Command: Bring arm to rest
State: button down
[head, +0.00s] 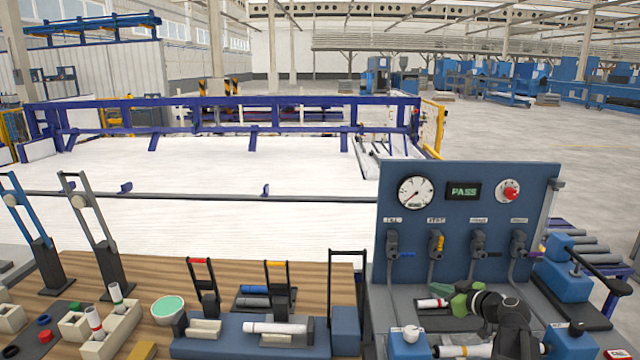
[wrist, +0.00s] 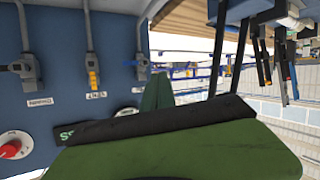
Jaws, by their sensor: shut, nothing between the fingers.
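My gripper (head: 456,303) is green with a black arm behind it and hangs low over the grey bench in front of the blue test panel (head: 465,225). Its fingers are together with nothing between them. In the wrist view the green gripper (wrist: 158,92) fills the lower middle, with the panel's valves beyond it at left. A second white pipe (head: 462,350) lies at the front, partly hidden by my arm.
The panel carries a gauge (head: 416,193), a green PASS display (head: 463,192), a red button (head: 509,191) and several valves. Blue clamp blocks stand on the bench at both sides. At left, a wooden table (head: 330,270) holds tall levers, pipe holders and a bowl (head: 168,309).

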jog(key=s+a+f+n+g, duration=0.1)
jog(key=s+a+f+g, duration=0.15)
jog(key=a, duration=0.75)
jog(key=s+a+f+n+g, duration=0.1)
jog(key=s+a+f+g, duration=0.2)
jog(key=a, duration=0.7)
jog(key=s+a+f+n+g, duration=0.1)
jog(key=a+f+g, duration=0.3)
jog(key=a, duration=0.5)
jog(key=s+a+f+m+g+h, duration=0.1)
jog(key=s+f+m+h, duration=0.15)
jog(key=s+f, duration=0.3)
jog(key=s+d+m+g+h, duration=0.2)
jog(key=s+d+m, duration=0.3)
jog(key=d+m, duration=0.2)
jog(key=shift+s+f+h, duration=0.15)
jog(key=shift+s+h, duration=0.2)
